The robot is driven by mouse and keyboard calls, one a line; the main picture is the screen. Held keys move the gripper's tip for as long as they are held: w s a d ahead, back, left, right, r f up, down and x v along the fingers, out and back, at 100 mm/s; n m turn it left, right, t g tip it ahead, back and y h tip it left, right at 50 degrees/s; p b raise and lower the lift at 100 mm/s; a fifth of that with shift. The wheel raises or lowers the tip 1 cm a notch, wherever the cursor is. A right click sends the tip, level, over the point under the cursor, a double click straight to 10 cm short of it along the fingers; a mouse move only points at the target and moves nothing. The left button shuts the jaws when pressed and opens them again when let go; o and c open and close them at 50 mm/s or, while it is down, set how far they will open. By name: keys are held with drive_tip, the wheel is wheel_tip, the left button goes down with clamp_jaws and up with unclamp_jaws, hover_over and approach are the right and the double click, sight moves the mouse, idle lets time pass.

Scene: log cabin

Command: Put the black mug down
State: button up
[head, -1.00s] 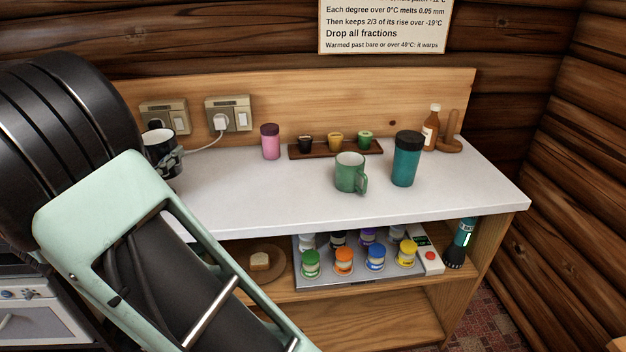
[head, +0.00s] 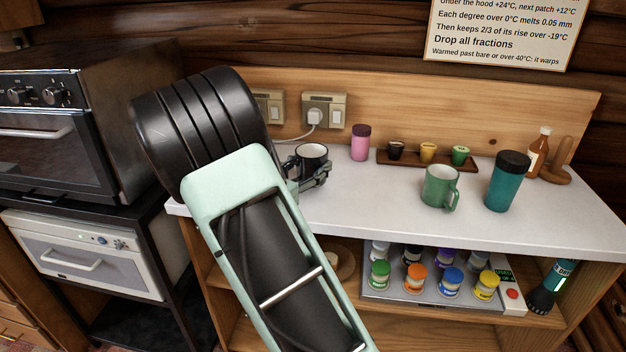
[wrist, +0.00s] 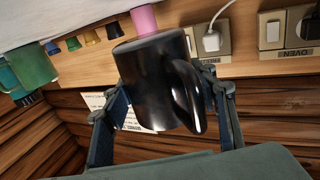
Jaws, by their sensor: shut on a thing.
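The black mug (head: 312,157) has a white inside and is upright over the left part of the white counter (head: 375,210). My gripper (head: 308,178) is shut on it, one finger on each side. In the wrist view, which is upside down, the mug (wrist: 150,85) sits between the fingers (wrist: 165,100) with its handle toward the right finger. Its dark underside shows there, so it looks lifted, but the gap to the counter is unclear. My arm hides the counter's left front.
A pink jar (head: 361,143), a tray (head: 470,166) with small cups, a green mug (head: 438,187) and a teal tumbler (head: 506,182) stand to the right. Bare counter lies between the black and green mugs. Outlets (head: 324,110) with a plugged cord are behind. An oven (head: 60,130) stands left.

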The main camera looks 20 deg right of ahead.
drive_tip(key=shift+d+f, duration=0.2)
drive_tip(key=shift+f, duration=0.1)
drive_tip(key=shift+d+f+b, duration=0.2)
drive_tip(key=shift+f+b, duration=0.1)
drive_tip(key=shift+f, duration=1.3)
drive_tip(key=shift+f, duration=0.2)
drive_tip(key=o, duration=1.4)
drive_tip(key=shift+r, duration=0.2)
drive_tip(key=v, duration=1.2)
